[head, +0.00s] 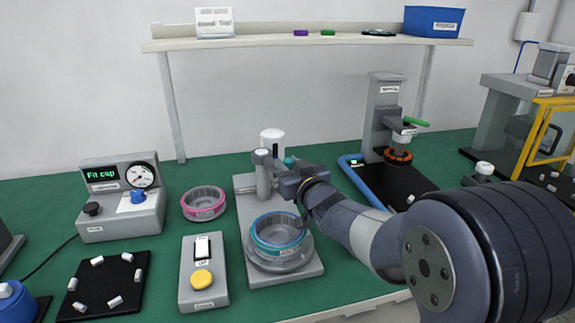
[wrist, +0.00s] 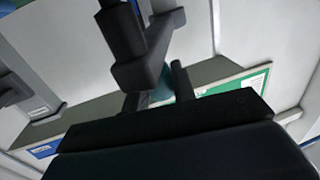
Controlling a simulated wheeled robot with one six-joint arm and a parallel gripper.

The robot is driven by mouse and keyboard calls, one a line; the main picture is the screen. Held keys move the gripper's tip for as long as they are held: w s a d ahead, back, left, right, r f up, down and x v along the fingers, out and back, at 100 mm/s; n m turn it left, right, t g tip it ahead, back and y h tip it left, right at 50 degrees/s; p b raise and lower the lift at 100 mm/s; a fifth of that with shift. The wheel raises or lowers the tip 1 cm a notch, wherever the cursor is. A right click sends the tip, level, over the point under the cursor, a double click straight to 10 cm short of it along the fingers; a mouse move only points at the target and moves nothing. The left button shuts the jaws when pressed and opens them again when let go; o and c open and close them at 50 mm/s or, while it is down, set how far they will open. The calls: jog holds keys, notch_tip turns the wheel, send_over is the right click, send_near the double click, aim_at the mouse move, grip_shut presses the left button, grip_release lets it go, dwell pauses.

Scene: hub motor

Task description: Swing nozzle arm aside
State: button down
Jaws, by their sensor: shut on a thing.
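The nozzle arm sits on a grey post (head: 263,182) at the back of a grey dispenser base (head: 245,215). My gripper (head: 287,172) is beside the post, at the nozzle arm, above the far side of the ring. It is shut on the nozzle arm; a teal part (head: 290,161) shows just behind it. In the wrist view the grey nozzle arm (wrist: 145,68) crosses in front of my fingers, with a teal piece (wrist: 162,85) between them. A blue-and-pink ring (head: 262,243) sits on the round holder below. The nozzle tip is hidden.
A pink ring (head: 203,203) lies left of the base. A switch box with a yellow button (head: 201,278) and a gauge box (head: 122,198) stand further left. A press (head: 383,115) with a black plate stands at right.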

jog(key=w+d+p, duration=0.3)
jog(key=w+d, duration=0.1)
jog(key=w, duration=0.2)
jog(key=shift+w+d, duration=0.15)
jog(key=shift+d, duration=0.2)
jog(key=shift+r, duration=0.15)
dwell(0.4)
jog(key=c, duration=1.6)
grip_release()
jog(key=o, duration=0.3)
jog(key=shift+w, duration=0.15)
jog(key=shift+o, duration=0.5)
jog(key=v, duration=1.1)
